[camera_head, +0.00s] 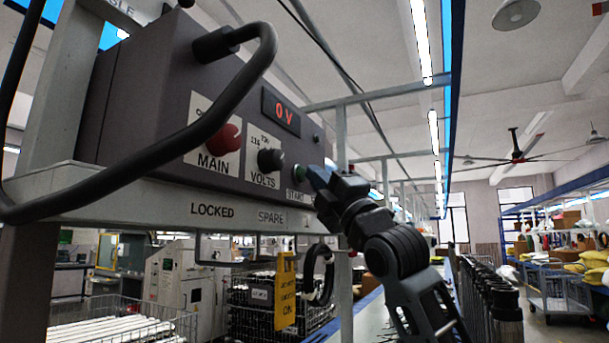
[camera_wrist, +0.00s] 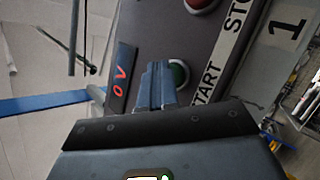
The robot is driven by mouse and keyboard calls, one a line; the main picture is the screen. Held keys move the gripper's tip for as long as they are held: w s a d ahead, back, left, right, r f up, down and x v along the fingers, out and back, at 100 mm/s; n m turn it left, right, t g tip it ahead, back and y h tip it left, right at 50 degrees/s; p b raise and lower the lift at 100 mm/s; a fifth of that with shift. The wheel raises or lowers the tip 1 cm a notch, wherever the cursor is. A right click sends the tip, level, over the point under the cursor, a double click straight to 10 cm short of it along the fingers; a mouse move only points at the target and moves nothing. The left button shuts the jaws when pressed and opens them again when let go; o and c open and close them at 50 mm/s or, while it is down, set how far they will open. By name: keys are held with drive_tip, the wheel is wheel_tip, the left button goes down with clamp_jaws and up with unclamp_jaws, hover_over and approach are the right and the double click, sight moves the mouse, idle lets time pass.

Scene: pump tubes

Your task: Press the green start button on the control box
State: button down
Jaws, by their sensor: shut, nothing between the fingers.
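The dark grey control box (camera_head: 150,100) sits on a pale shelf in the head view. Its green start button (camera_head: 300,172) is at the right of the front panel, above a START label, and partly shows in the wrist view (camera_wrist: 180,73). My gripper (camera_head: 316,176) is shut and empty, with its fingertips right at the button. In the wrist view the blue-grey fingers (camera_wrist: 158,82) cover part of the button. I cannot tell whether they touch it. The display (camera_head: 281,112) reads 0 V. A red stop button (camera_wrist: 200,4) shows beside the green one in the wrist view.
A red MAIN knob (camera_head: 219,139) and a black VOLTS knob (camera_head: 271,160) are on the same panel. A thick black cable (camera_head: 150,160) loops in front of the box. A yellow tag (camera_head: 286,290) hangs below the shelf. A post (camera_head: 341,135) stands just behind my gripper.

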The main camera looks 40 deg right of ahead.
drive_tip(key=shift+w+a, duration=0.15)
drive_tip(key=shift+w, duration=0.1)
drive_tip(key=shift+s, duration=0.15)
idle(0.5)
drive_tip(key=shift+s+d+b, duration=0.35)
drive_tip(key=shift+s+b, duration=0.1)
drive_tip(key=shift+s, duration=0.35)
drive_tip(key=shift+s+d+b, duration=0.3)
drive_tip(key=shift+s, duration=0.5)
drive_tip(key=shift+s+d+b, duration=0.25)
drive_tip(key=shift+s, duration=0.55)
drive_tip(key=shift+s+d+b, duration=0.3)
drive_tip(key=shift+s, duration=0.5)
